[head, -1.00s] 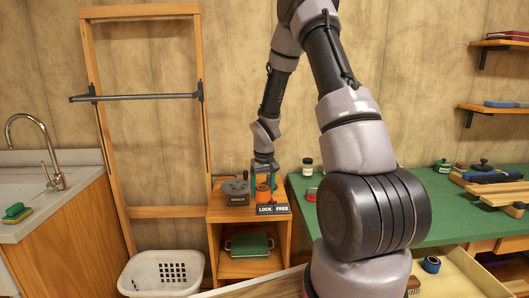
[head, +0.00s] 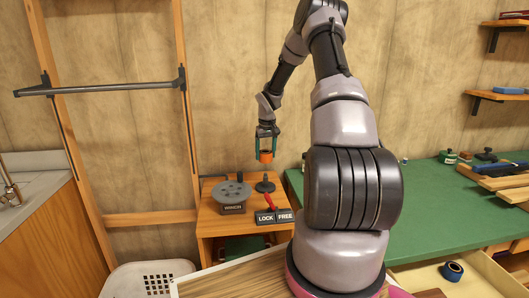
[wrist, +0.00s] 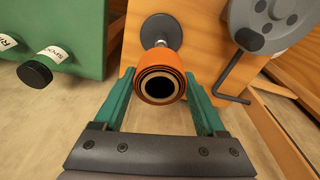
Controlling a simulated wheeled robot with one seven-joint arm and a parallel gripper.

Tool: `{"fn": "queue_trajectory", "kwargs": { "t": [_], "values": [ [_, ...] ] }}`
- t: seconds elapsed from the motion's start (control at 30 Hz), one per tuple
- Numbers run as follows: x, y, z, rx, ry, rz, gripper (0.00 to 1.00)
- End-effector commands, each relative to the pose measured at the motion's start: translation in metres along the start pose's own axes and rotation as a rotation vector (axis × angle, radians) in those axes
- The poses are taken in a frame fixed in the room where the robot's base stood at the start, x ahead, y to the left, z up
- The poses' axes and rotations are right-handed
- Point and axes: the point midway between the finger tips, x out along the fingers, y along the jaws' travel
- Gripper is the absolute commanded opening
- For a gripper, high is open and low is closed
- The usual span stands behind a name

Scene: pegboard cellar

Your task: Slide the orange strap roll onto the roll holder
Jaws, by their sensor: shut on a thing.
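The orange strap roll (head: 266,157) is held in my gripper (head: 266,150), above the wooden cabinet. In the wrist view the roll (wrist: 145,88) sits between my green fingers (wrist: 159,100), its hollow core facing the camera. Below it a dark upright post on a round base (head: 264,187) stands on the cabinet; its base also shows in the wrist view (wrist: 168,27). A gap shows between roll and post in the head view. A dark horizontal bar (head: 95,88) spans the wooden frame at left. Nothing labels either post or bar as the roll holder.
A grey winch (head: 232,196) stands left of the post on the cabinet (head: 212,222). A LOCK/FREE plate (head: 274,217) with a red lever is in front. A green workbench (head: 435,210) is at right, a white basket (head: 150,280) at lower left.

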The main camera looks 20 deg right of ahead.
Motion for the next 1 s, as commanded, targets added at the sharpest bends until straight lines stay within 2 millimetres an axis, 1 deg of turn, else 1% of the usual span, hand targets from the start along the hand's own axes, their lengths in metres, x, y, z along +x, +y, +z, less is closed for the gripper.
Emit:
{"fn": "queue_trajectory", "kwargs": {
  "t": [1.0],
  "values": [
    [0.08, -0.001, 0.01, -0.001, -0.001, -0.001, 0.17]
  ]
}}
